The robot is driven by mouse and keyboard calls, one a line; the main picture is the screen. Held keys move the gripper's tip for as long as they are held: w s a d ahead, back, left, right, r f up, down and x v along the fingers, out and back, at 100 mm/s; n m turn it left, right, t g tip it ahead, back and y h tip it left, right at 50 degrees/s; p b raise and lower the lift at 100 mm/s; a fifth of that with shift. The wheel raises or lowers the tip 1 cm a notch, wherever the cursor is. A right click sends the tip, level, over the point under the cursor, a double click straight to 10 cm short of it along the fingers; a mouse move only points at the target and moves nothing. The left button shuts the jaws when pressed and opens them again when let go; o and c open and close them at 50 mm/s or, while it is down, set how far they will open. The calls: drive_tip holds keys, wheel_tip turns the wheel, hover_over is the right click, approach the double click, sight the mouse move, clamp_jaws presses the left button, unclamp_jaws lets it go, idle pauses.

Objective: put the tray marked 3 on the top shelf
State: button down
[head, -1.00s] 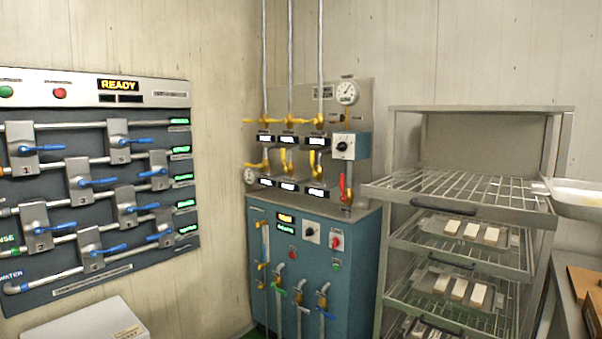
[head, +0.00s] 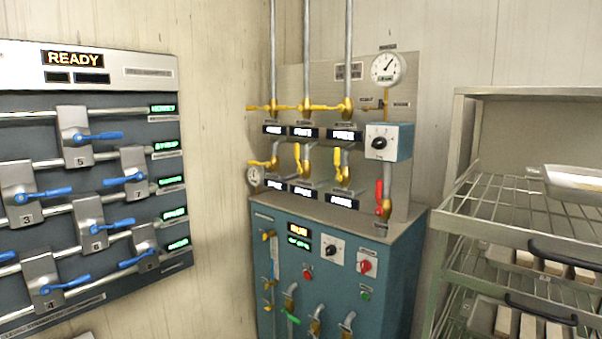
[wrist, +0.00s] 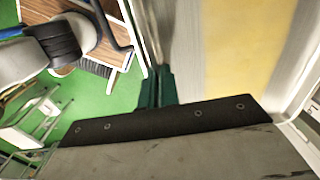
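A shallow pale metal tray (head: 575,194) shows at the right edge of the head view, cut off by the frame, in front of the rack above its top wire shelf (head: 500,203). I cannot tell whether it touches the shelf. In the wrist view the tray (wrist: 188,62) fills the upper right, with a flat yellow layer inside. My gripper (wrist: 158,88) has dark green fingers on either side of the tray's near wall and appears shut on it. No number on this tray is readable. The gripper is outside the head view.
The metal rack's lower shelves hold trays of pale blocks (head: 553,268), with dark handles in front. A blue cabinet (head: 330,270) with pipes and valves stands left of the rack. A valve panel (head: 90,190) reading READY is on the left wall. The visible top shelf is bare left of the tray.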

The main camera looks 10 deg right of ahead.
sight(573, 184)
drive_tip(key=w, duration=0.4)
drive_tip(key=w+d, duration=0.1)
drive_tip(key=w, duration=0.3)
drive_tip(key=w+f, duration=0.1)
drive_tip(key=w, duration=0.3)
drive_tip(key=shift+w+d+f, duration=0.1)
drive_tip(key=shift+w+d, duration=0.05)
drive_tip(key=shift+w, duration=0.15)
drive_tip(key=shift+f, duration=1.7)
drive_tip(key=shift+f, duration=0.1)
drive_tip(key=c, duration=1.6)
unclamp_jaws()
drive_tip(key=shift+c, duration=0.2)
